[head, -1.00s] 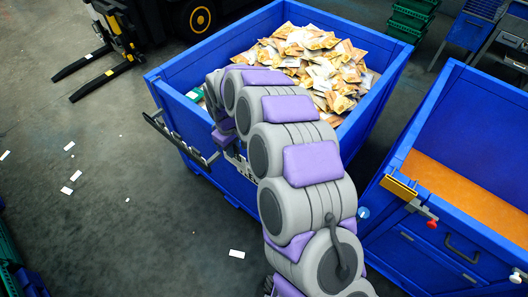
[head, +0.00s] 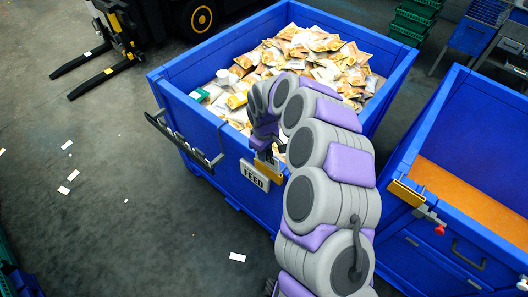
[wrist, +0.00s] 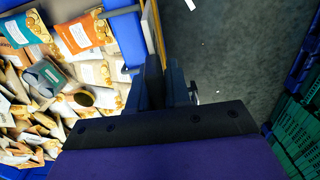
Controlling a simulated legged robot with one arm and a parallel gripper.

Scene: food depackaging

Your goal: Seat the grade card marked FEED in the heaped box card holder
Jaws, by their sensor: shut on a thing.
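The white grade card (head: 254,175) marked FEED faces outward at the front wall of the heaped blue box (head: 215,143), near its front right corner. A yellow piece (head: 268,167), apparently that box's card holder, shows just behind and beside the card. My gripper (head: 268,148) is above the card, at the box's rim, shut on it. In the wrist view, my dark fingers (wrist: 163,80) point along the box wall, with thin grey and yellow edges beyond them. I cannot tell whether the card is inside the holder or only beside it.
A dark rack (head: 183,140) with pale cards is on the box's left front wall. Packets (head: 325,50) heap inside. A second blue box (head: 465,150), with a yellow holder (head: 406,193), stands right. Floor left is mostly clear, with paper scraps and forklift forks (head: 95,75).

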